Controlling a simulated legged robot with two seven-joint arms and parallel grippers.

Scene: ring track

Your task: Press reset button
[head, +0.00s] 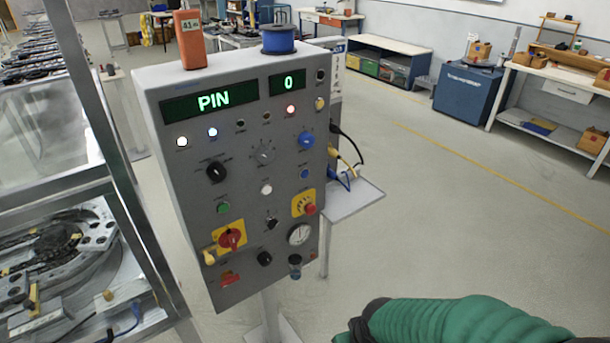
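A grey control panel (240,110) stands upright on a post, with displays reading "PIN" and "0". The labels are too small to read, so I cannot tell which control is the reset button. Its small round buttons include a blue one (305,174), a white one (266,189) and a green one (223,208). A red mushroom button (309,209) sits on a yellow plate at the lower right. My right arm, in a green sleeve, enters at the bottom right, apart from the panel. Its fingers do not show. My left gripper is out of view.
A side shelf (352,200) with cables juts out right. A framed enclosure (60,170) stands left. The floor to the right is clear.

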